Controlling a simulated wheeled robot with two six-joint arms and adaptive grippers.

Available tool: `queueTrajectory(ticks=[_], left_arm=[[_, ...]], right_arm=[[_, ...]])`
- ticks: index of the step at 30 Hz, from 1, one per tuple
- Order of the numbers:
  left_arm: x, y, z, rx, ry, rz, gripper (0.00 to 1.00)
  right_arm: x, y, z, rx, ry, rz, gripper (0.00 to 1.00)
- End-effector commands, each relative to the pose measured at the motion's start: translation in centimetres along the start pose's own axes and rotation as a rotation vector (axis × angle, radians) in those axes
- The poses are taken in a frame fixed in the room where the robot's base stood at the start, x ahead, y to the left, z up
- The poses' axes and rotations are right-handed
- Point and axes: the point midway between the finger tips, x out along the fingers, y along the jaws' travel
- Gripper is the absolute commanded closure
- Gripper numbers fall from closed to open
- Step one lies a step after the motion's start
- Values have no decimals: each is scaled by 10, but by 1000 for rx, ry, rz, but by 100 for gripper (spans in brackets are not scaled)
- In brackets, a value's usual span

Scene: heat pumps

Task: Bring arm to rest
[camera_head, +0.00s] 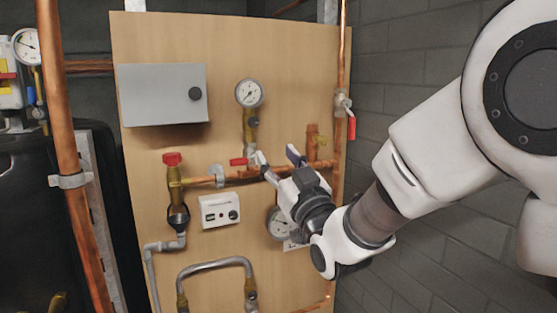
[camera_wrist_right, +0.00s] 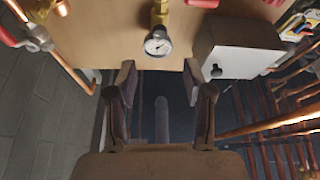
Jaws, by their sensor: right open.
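My right gripper (camera_head: 279,168) is open in front of the wooden panel (camera_head: 165,48), close to the copper pipework in the head view. My right arm comes in from the right. In the right wrist view the same gripper (camera_wrist_right: 159,82) shows its two fingers apart with nothing between them. From the head view I cannot tell whether the fingers touch the pipe behind them. My left gripper is not in view.
The panel carries a grey box (camera_head: 162,95), an upper gauge (camera_head: 249,93), a red-capped valve (camera_head: 172,160) and a white controller (camera_head: 219,210). A red-handled valve (camera_head: 343,102) sits on the right pipe. A copper pipe (camera_head: 67,150) and black tank (camera_head: 40,220) stand left.

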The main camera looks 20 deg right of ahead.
Motion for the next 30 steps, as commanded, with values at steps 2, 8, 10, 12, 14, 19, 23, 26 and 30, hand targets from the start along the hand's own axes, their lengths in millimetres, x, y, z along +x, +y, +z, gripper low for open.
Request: queueTrajectory(ticks=[2, 8, 10, 12, 14, 19, 23, 26, 30], left_arm=[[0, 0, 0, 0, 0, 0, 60], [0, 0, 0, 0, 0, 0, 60], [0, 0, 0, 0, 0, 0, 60], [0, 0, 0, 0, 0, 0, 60], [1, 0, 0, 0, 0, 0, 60], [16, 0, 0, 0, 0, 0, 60], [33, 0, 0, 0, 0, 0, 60], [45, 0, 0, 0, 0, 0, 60], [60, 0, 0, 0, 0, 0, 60]], right_arm=[[-2, 0, 0, 0, 1, 0, 49], [-2, 0, 0, 0, 1, 0, 49], [-2, 0, 0, 0, 1, 0, 49], [-2, 0, 0, 0, 1, 0, 49], [-2, 0, 4, 0, -5, 0, 49], [-12, -6, 79, 12, -113, -7, 49], [-43, -14, 191, 34, -289, -13, 49], [-81, -20, 275, 51, -441, -15, 49], [-152, -28, 381, 73, -677, -16, 49]])
